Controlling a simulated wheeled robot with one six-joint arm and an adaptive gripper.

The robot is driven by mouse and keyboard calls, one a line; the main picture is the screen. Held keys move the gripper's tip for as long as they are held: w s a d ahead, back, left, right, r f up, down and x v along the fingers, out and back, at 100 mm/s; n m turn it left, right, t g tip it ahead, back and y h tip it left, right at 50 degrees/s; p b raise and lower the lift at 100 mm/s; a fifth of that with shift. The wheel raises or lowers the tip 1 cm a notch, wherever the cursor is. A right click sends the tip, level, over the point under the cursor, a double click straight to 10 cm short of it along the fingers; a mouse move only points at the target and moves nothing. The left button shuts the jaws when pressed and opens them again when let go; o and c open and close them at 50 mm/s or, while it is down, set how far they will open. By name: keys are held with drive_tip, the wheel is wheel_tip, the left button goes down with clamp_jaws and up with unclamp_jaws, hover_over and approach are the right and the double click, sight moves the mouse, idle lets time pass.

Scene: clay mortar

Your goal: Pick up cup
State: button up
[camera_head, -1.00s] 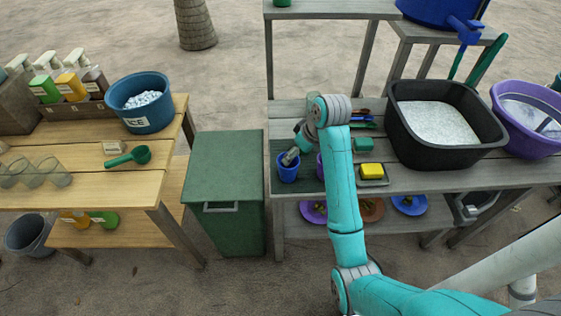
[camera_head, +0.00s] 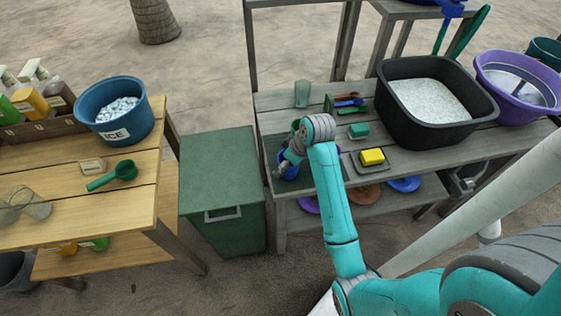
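A blue cup (camera_head: 290,171) stands at the left end of the grey wooden table, on a dark mat (camera_head: 276,152). My gripper (camera_head: 282,170) is down at this cup, overlapping its near left side. The gripper is small in the picture, and I cannot tell whether its fingers are open or closed, or whether they touch the cup. My teal arm hides part of the area to the right of the cup.
A clear glass (camera_head: 302,93) stands farther back on the grey table. A green bin (camera_head: 218,172) stands left of the table.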

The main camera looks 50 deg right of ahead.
drive_tip(key=shift+c, duration=0.2)
drive_tip(key=c, duration=1.1)
drive_tip(key=shift+c, duration=0.2)
